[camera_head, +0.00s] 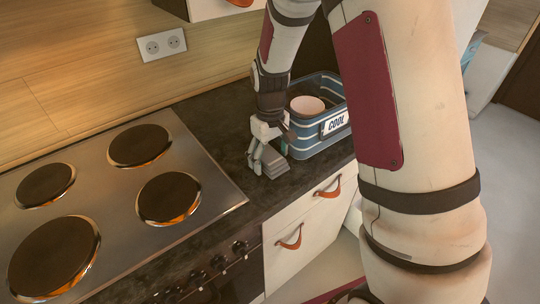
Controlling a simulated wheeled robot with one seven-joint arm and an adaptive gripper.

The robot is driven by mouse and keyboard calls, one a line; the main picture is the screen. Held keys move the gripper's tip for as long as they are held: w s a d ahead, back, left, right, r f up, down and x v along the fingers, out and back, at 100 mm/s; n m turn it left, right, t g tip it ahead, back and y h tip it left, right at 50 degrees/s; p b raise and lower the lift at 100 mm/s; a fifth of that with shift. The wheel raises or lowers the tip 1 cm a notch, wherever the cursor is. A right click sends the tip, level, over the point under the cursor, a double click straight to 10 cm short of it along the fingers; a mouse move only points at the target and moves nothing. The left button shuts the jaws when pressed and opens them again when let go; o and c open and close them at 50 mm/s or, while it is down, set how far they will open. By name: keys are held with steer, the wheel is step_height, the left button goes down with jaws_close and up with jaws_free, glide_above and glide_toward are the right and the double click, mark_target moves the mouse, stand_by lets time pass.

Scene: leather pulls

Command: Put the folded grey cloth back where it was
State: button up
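The folded grey cloth (273,164) is a small layered bundle at the front part of the dark counter, between the stove and the blue bin. My gripper (264,152) points down right at the cloth, with one finger along its left side. The other finger is hard to make out. I cannot tell whether the fingers press on the cloth, or whether the cloth rests on the counter or hangs just above it.
A blue striped bin (319,142) labelled COOL stands right of my gripper, with a round pinkish item (307,106) inside. The stove (112,207) with several round plates lies left. Drawers with orange pulls (290,239) are below the counter edge. My arm hides the right side.

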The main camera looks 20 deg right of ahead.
mark_target(270, 156)
steer(key=s+r+t, duration=0.1)
steer(key=s+r, duration=0.2)
steer(key=r, duration=0.6)
steer(key=s+r, duration=0.2)
steer(key=r, duration=0.7)
steer(key=s+r+m+t, duration=0.1)
steer(key=s+r, duration=0.1)
steer(key=s, duration=0.8)
steer(key=s+r+m+t, duration=0.2)
steer(key=s+r, duration=0.1)
steer(key=s, duration=0.7)
steer(key=shift+d+m, duration=0.2)
steer(key=shift+m, duration=0.1)
steer(key=shift+s, duration=0.1)
